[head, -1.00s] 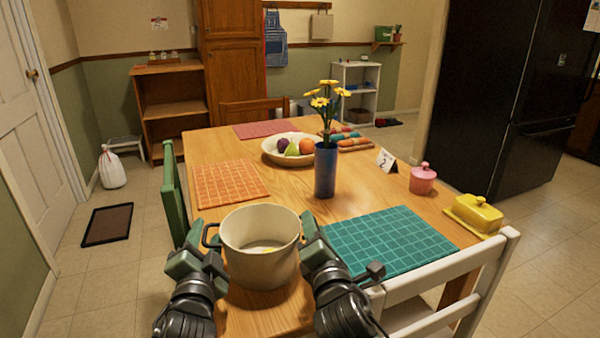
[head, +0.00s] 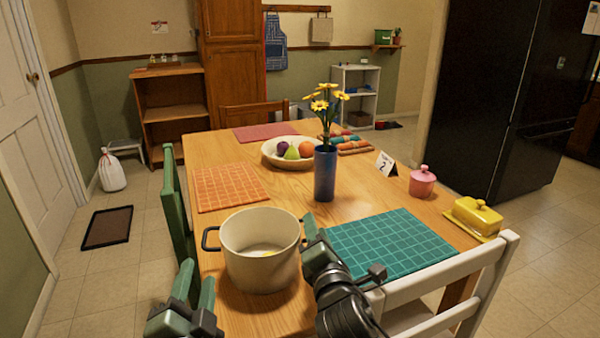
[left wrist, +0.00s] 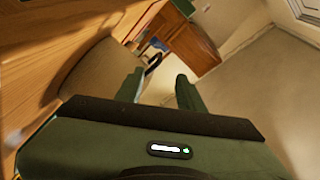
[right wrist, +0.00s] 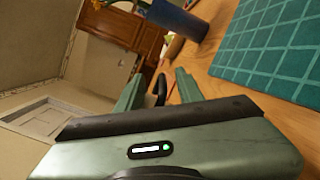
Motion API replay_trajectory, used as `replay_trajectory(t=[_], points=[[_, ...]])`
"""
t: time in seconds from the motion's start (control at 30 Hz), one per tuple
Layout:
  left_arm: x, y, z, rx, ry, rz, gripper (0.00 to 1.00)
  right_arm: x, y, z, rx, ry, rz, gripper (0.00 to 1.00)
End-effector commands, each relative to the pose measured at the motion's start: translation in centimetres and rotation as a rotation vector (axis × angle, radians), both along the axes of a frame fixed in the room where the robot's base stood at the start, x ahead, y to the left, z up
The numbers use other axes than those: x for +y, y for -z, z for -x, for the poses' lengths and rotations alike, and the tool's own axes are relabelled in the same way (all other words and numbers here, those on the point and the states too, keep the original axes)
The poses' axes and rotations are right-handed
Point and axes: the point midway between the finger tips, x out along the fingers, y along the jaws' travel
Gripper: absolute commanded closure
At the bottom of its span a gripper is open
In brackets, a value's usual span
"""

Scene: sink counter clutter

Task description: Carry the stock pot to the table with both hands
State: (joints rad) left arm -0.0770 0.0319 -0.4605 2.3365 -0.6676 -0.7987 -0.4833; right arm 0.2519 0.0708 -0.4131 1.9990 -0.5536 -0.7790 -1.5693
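My left gripper (head: 197,275) is open and empty, apart from the pot, in front of and below that handle. The left wrist view shows the pot's side (left wrist: 88,75) and handle (left wrist: 153,64) beyond the open fingers. My right gripper (head: 312,228) is at the pot's right side. In the right wrist view its fingers are apart, with the dark right handle (right wrist: 160,88) between them.
A teal placemat (head: 390,243) lies right of the pot, and an orange one (head: 230,187) behind it. A blue flower vase (head: 325,172) stands behind the pot. A white chair (head: 450,280) is at the near right, a green chair (head: 178,215) at the left.

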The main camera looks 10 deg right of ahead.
Motion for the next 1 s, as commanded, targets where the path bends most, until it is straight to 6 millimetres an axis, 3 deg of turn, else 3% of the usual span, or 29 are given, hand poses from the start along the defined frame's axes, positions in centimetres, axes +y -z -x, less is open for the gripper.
replay_trajectory(t=[0.17, 0.6, 0.8, 1.0], points=[[0.0, 0.0, 0.8, -0.001, -0.001, 0.000, 0.62, 0.0, -0.7, 0.0, -0.003, 0.001, 0.000, 0.63], [0.0, 0.0, 0.8, -0.001, -0.001, 0.000, 0.62, 0.0, -8.6, 0.0, -0.006, 0.000, 0.000, 0.63], [0.0, 0.0, 0.8, -0.001, -0.001, 0.001, 0.62, 0.0, -9.9, 0.0, -0.002, -0.001, 0.000, 0.63], [0.0, 0.0, 0.8, -0.001, -0.001, 0.001, 0.62, 0.0, -10.0, 0.0, 0.000, 0.000, 0.000, 0.63]])
